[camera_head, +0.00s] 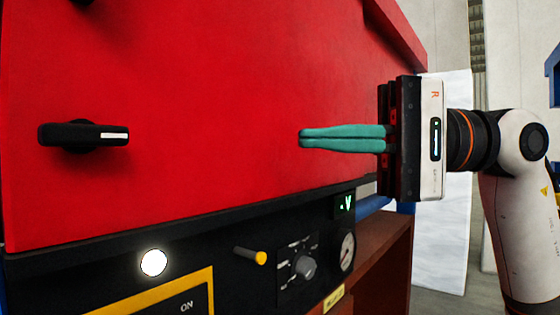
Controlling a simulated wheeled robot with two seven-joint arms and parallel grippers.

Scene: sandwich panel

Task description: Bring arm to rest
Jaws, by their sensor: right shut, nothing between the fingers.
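My right gripper (302,138) comes in from the right with its two teal fingers pressed together and nothing between them. It points left, in front of the red panel (220,90). I cannot tell whether the fingertips touch the panel. The white and black arm behind the gripper is mine. My left gripper is not in this view.
A black handle (82,135) sticks out of the red panel at the left. Below is a black control strip with a lit white button (153,262), an orange-tipped lever (252,256), a rotary knob (304,267), a gauge (347,252) and a green display (345,206).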

